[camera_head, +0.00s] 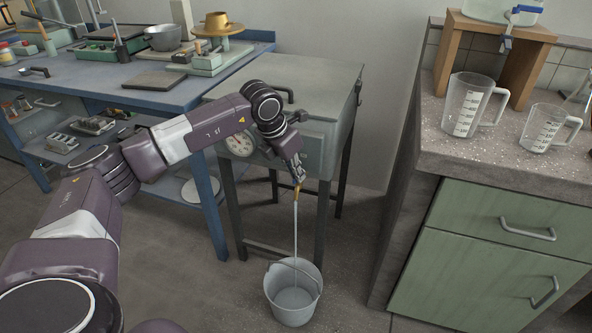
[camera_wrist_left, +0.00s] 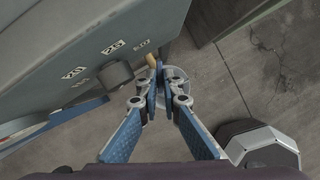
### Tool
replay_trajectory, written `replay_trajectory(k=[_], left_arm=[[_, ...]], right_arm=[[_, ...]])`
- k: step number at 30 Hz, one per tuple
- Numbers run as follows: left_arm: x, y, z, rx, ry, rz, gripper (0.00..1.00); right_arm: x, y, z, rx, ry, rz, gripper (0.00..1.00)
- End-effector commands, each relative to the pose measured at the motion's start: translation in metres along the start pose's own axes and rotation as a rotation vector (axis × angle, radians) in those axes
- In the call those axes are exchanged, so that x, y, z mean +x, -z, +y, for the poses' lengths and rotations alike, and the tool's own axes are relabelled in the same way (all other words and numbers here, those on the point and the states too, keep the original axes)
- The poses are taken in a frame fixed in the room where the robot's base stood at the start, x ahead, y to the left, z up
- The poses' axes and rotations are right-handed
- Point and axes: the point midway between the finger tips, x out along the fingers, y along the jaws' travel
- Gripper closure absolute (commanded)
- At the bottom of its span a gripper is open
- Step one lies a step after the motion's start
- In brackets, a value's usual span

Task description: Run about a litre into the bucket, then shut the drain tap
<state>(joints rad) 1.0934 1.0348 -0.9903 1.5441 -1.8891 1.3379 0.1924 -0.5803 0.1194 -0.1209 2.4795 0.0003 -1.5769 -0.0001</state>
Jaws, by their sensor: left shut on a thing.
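The grey bucket (camera_head: 292,291) stands upright on the floor below the tank. A thin stream of water (camera_head: 295,228) runs from the brass-coloured drain tap (camera_head: 297,190) down into it. My left gripper (camera_head: 297,178) is at the tap, its fingers closed on the tap's handle, which is mostly hidden by them. In the left wrist view the blue-padded fingers (camera_wrist_left: 156,92) meet close to the brass tap (camera_wrist_left: 152,62), and the bucket (camera_wrist_left: 178,76) shows below and behind them. The water level in the bucket is hard to read. My right gripper is not in view.
The grey tank (camera_head: 318,112) stands on dark legs with a round gauge (camera_head: 240,145) on its front. A blue workbench (camera_head: 150,98) with tools is at the left. A green cabinet (camera_head: 500,260) carries two measuring jugs (camera_head: 468,108) at the right. Floor around the bucket is clear.

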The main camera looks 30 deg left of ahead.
Motion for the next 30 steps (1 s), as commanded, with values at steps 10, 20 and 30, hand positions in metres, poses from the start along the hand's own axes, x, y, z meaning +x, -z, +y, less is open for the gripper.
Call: replay_trajectory(k=[10, 20, 30], left_arm=[[-0.001, -0.0013, -0.0013, -0.115, -0.046, -0.004, 1.0], [-0.0009, -0.0014, -0.0011, -0.114, -0.046, -0.005, 0.87], [-0.0051, -0.001, -0.001, -0.113, -0.046, -0.003, 0.87]], right_arm=[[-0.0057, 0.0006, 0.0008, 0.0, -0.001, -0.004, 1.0], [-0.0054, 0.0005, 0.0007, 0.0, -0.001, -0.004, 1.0], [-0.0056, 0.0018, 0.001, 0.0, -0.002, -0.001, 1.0]])
